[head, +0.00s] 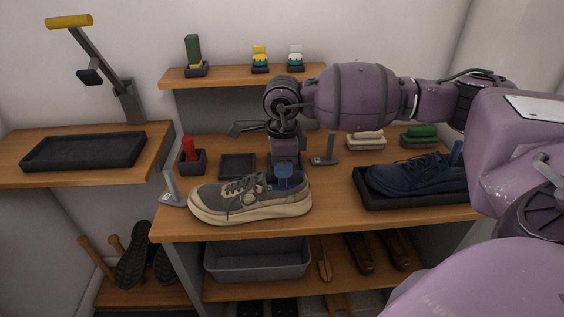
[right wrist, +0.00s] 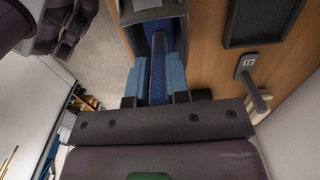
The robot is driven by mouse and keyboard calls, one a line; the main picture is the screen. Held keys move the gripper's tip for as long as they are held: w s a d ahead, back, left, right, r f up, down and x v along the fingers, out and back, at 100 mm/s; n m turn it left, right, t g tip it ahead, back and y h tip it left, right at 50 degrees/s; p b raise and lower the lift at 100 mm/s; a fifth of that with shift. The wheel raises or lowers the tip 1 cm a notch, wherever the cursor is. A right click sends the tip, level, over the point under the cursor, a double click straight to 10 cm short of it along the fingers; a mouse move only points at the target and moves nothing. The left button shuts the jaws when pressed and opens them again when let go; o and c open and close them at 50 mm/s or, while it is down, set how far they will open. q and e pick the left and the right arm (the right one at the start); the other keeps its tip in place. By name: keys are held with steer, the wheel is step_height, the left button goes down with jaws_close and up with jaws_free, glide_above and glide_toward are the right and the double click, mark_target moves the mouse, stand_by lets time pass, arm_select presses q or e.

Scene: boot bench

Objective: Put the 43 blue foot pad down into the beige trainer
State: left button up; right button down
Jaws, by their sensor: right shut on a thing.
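The beige trainer (head: 235,205) has a grey-beige upper, laces and a cream sole. It stands near the front edge of the bench, toe to the left. My right gripper (head: 284,172) points down over its heel opening, shut on the blue foot pad (right wrist: 158,70). In the right wrist view the pad stands between the light blue fingertips (right wrist: 158,85). In the head view the pad (head: 287,184) shows at the trainer's collar. How deep its lower end reaches is hidden. No size mark on the pad is readable. My left gripper is not in view.
A navy shoe (head: 410,176) sits in a black tray (head: 395,204) at right. Grey label posts stand left of the trainer (head: 172,188) and behind it (head: 327,150). A small dark tray (head: 238,166) and a red-topped item (head: 188,150) are behind. A grey bin (head: 255,262) is below.

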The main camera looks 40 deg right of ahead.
steer(key=shift+f, duration=0.5)
steer(key=c, duration=1)
jaws_free()
steer(key=shift+r, duration=0.1)
